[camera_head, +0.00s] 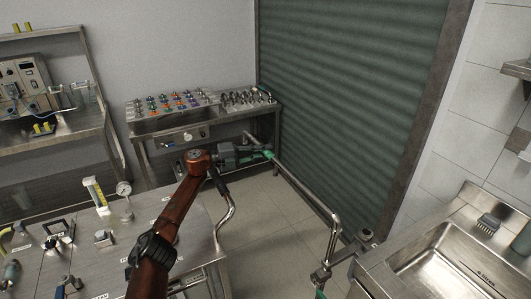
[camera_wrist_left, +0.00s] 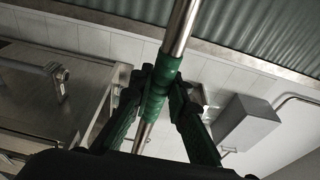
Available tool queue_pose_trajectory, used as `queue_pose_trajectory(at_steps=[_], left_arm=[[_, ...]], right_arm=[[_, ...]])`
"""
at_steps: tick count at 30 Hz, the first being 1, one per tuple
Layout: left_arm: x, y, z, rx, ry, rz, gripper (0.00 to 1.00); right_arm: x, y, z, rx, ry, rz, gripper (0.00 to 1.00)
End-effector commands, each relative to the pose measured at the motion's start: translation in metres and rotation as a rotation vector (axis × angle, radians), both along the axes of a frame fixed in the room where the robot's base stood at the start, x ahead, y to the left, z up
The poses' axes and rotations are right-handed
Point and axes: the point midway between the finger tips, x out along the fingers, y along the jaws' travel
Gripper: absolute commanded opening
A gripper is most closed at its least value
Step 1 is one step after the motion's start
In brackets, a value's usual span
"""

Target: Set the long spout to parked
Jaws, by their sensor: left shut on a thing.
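The long spout (camera_head: 305,193) is a shiny steel pipe. It runs from beside the sink on the right, back and left across the gap toward the rear bench. A green sleeve (camera_head: 268,153) is around it near its far end; the sleeve also shows in the left wrist view (camera_wrist_left: 157,92). My left gripper (camera_head: 262,156) reaches out at the end of my red-brown arm and is shut on the spout at this sleeve. In the left wrist view its green fingers (camera_wrist_left: 162,88) lie on both sides of the sleeve. My right gripper is out of view.
A steel sink (camera_head: 450,262) stands at the right. A steel table (camera_head: 190,222) with gauges and fittings is at the front left. A rear bench (camera_head: 205,122) holds rows of colored parts. A green roller shutter (camera_head: 345,90) closes the back. Tiled floor is clear between.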

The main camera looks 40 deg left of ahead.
Motion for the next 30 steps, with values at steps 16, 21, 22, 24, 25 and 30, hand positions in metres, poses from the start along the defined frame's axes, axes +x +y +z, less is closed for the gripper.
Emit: queue_pose_trajectory(at_steps=[16, 21, 22, 24, 25, 30], left_arm=[[0.001, 0.0, 0.0, 0.0, 0.0, 0.001, 0.34], [0.0, 0.0, 0.0, 0.0, 0.0, 0.0, 0.34], [-0.001, 0.001, 0.0, 0.0, 0.0, 0.001, 0.34], [-0.005, 0.004, -0.001, 0.0, 0.001, 0.001, 0.34], [-0.008, 0.006, -0.001, 0.0, 0.002, 0.002, 0.34], [-0.033, 0.023, -0.002, 0.003, 0.004, 0.002, 0.34]], right_arm=[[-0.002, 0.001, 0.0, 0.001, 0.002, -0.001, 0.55], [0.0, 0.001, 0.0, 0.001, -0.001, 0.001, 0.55], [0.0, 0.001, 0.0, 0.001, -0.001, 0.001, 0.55], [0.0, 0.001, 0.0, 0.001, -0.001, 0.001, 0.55], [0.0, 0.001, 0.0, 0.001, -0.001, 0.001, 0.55], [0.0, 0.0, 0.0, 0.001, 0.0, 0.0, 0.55]])
